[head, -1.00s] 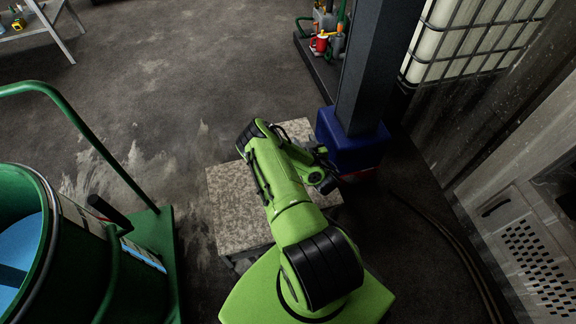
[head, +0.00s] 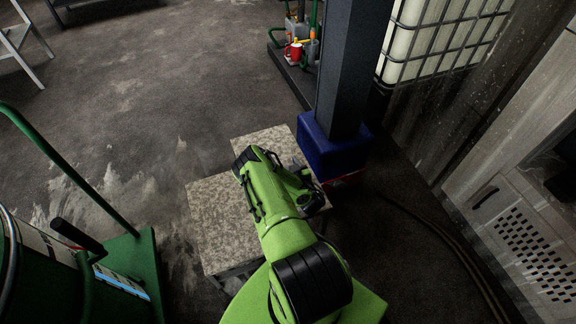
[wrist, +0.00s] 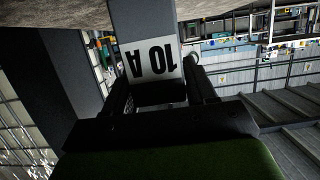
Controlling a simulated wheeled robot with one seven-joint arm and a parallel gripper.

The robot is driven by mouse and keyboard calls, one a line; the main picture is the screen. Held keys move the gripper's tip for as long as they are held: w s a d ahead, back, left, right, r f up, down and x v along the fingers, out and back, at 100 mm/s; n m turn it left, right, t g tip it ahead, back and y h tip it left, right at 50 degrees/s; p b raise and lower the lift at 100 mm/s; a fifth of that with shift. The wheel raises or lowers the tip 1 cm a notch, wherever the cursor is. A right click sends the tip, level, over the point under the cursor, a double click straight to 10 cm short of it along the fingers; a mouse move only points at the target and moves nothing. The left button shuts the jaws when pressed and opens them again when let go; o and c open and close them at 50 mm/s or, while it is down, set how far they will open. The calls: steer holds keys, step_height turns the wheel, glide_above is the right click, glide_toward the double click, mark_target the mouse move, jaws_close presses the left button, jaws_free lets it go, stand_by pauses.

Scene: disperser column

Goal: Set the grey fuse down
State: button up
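The grey fuse (wrist: 145,24) is a block with a white label reading 10 A, upside down in the wrist view. My gripper (wrist: 160,88) is shut on it, with a dark finger on each side of the label. The fuse's far end runs out of the top of the wrist view, so I cannot tell whether it touches anything. In the head view my green arm reaches over a speckled stone-topped table (head: 217,222). There the arm hides the fuse and most of my gripper.
A dark column (head: 345,75) with a blue base (head: 333,152) stands just behind the table's right side. A green drum trolley (head: 130,265) is at the left. A grey cabinet (head: 525,240) is at the right. Open floor (head: 150,90) lies behind the table and to its left.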

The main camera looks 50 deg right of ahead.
steer(key=o, duration=0.3)
